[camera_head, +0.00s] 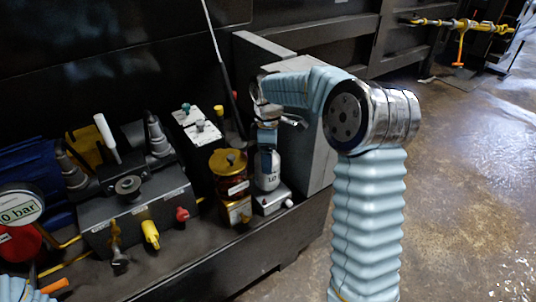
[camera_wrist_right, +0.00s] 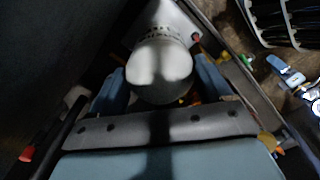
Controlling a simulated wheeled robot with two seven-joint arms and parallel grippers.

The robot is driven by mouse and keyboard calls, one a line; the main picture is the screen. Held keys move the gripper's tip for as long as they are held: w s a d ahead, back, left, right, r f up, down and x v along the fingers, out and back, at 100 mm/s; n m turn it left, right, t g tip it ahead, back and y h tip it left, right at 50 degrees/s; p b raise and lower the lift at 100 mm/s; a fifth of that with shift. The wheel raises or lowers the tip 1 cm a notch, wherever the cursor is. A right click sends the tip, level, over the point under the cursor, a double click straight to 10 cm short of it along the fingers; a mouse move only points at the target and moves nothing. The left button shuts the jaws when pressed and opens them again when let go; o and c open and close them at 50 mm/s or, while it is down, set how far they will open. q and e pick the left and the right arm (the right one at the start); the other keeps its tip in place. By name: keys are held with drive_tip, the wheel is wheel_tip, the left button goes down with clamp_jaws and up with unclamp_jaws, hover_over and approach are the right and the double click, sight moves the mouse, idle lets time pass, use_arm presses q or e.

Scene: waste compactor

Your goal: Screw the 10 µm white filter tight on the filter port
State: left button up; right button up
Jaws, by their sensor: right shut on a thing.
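The white filter (camera_head: 267,178), with a dark "10" marking, stands upright on the light grey filter port block (camera_head: 273,202) at the right end of the bench. My right gripper (camera_head: 268,138) reaches down over it from above and is shut on its upper part. In the right wrist view the rounded white top of the filter (camera_wrist_right: 162,68) sits between the two blue fingers of my right gripper (camera_wrist_right: 161,88). The joint between filter and port is too small to judge for tightness. Only a bit of my left arm shows at the lower left; its gripper is out of view.
A brass-coloured cylindrical unit (camera_head: 229,172) stands close to the left of the filter. A tall grey panel (camera_head: 312,145) is just behind and right. A valve block (camera_head: 135,212) with coloured knobs and a pressure gauge (camera_head: 18,207) lie further left. Open floor is at right.

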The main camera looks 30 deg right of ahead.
drive_tip(key=shift+r+m+p, duration=0.15)
drive_tip(key=shift+m+p, duration=0.2)
drive_tip(key=shift+m, duration=0.65)
drive_tip(key=m, duration=0.3)
drive_tip(key=m+p, duration=0.1)
drive_tip(key=m, duration=0.1)
drive_tip(key=shift+a+m, duration=0.1)
drive_tip(key=shift+m, duration=0.2)
drive_tip(key=m, duration=0.2)
drive_tip(key=shift+m, duration=0.4)
